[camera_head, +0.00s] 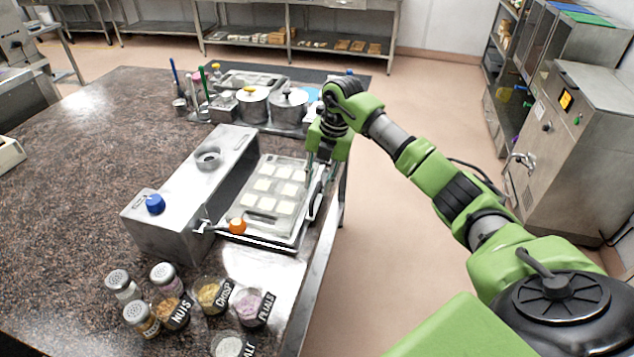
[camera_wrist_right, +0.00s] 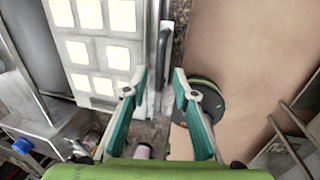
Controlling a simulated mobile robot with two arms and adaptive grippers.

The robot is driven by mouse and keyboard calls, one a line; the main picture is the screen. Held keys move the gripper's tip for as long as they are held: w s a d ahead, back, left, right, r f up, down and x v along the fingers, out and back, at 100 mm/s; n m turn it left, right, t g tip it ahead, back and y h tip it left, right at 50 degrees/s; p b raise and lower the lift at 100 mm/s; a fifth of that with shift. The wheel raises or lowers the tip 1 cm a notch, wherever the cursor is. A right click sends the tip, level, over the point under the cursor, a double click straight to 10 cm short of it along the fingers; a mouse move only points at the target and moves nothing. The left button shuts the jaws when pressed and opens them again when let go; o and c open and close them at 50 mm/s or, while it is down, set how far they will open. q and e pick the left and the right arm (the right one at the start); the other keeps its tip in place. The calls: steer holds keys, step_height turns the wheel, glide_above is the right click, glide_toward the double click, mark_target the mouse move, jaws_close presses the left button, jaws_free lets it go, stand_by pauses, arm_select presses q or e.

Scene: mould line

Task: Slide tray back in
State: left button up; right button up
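The tray (camera_head: 262,222) is a pale metal mould plate with several cream square pieces in its cavities. It lies out on the right side of the long metal machine housing (camera_head: 178,208). It also shows at the left of the right wrist view (camera_wrist_right: 91,33). A dark bar handle (camera_wrist_right: 164,58) runs along the tray's outer edge. My right gripper (camera_head: 322,178) is at that edge, pointing down. In the right wrist view the fingers (camera_wrist_right: 161,78) are apart, with the handle between or just beyond the tips; contact cannot be told. My left gripper is not in view.
Jars and labelled topping cups (camera_head: 213,295) stand in front. Metal pots (camera_head: 253,105) stand behind. The counter edge is just right of the tray, with open floor (camera_head: 400,200) beyond.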

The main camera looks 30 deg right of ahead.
steer(key=shift+f, duration=0.45)
steer(key=shift+w+a+f, duration=0.1)
steer(key=shift+f, duration=0.3)
steer(key=shift+c, duration=0.4)
jaws_close()
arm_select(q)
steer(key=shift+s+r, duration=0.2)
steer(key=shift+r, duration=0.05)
arm_select(e)
steer(key=shift+w+a, duration=0.1)
